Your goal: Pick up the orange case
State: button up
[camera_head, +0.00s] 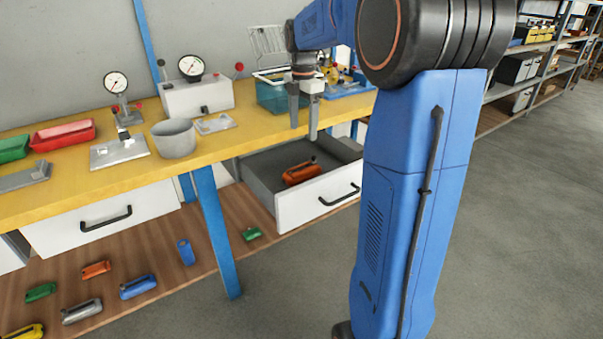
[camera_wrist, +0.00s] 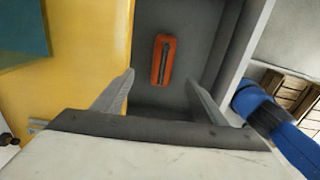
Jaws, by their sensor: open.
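An orange case (camera_head: 300,173) with a dark handle lies in the open grey drawer (camera_head: 262,185) under the yellow workbench. In the wrist view the orange case (camera_wrist: 163,61) lies on the drawer floor, lengthwise, just beyond the fingertips and roughly midway between them. My gripper (camera_head: 303,133) is open and empty, pointing down above the drawer. Its two fingers (camera_wrist: 160,82) are spread apart in the wrist view. A second orange case (camera_head: 96,270) lies on the wooden lower shelf at the left.
The yellow bench top (camera_head: 75,185) edge runs beside the drawer. Green (camera_head: 251,234), blue (camera_head: 138,287) and grey (camera_head: 82,311) cases lie on the lower shelf. A teal bin (camera_head: 278,97) stands on the bench behind my gripper. The drawer's white front (camera_head: 330,196) faces the open floor.

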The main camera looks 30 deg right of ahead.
send_over(303, 168)
jog(key=w, duration=0.1)
jog(key=f, duration=1)
jog(key=shift+d, duration=0.35)
jog(key=f, duration=0.4)
jog(key=shift+s+a+f, duration=0.15)
jog(key=shift+s+a, duration=0.2)
jog(key=shift+s, duration=0.05)
jog(key=shift+f, duration=0.5)
jog(key=c, duration=1.2)
